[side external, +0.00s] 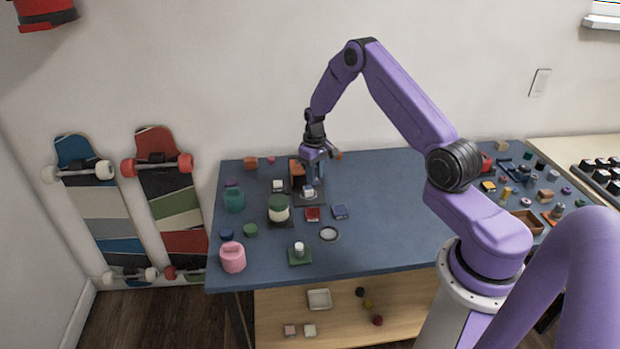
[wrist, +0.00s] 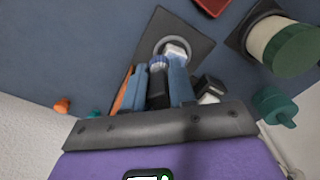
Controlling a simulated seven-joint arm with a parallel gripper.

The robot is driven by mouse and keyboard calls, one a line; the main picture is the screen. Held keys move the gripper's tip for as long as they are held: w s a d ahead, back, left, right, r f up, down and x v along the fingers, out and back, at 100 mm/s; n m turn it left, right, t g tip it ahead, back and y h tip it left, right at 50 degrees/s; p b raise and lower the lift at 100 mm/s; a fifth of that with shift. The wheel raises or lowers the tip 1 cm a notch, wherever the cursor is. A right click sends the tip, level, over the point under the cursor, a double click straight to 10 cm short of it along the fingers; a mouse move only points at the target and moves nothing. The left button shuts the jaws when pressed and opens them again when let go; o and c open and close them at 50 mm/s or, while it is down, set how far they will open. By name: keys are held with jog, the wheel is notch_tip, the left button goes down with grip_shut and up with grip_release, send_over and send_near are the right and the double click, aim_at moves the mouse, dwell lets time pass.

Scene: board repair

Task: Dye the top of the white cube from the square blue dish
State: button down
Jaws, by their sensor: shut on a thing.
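My gripper (side external: 312,166) points down over the dark plate near the back left of the table. In the wrist view its blue fingers (wrist: 156,84) are shut on a dark dabber (wrist: 158,86) with a ribbed bluish collar near its lower end. The white cube (wrist: 175,50) sits in a grey ring on the dark square plate; it also shows in the side view (side external: 308,191). The dabber's end is close to the cube; I cannot tell whether they touch. The cube's top is partly hidden. The square blue dish (side external: 340,211) lies right of the plate, in front of the gripper.
A square red dish (side external: 313,213) lies left of the blue one. The table's middle right is clear.

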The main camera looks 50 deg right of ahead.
jog(key=shift+r, duration=3.25)
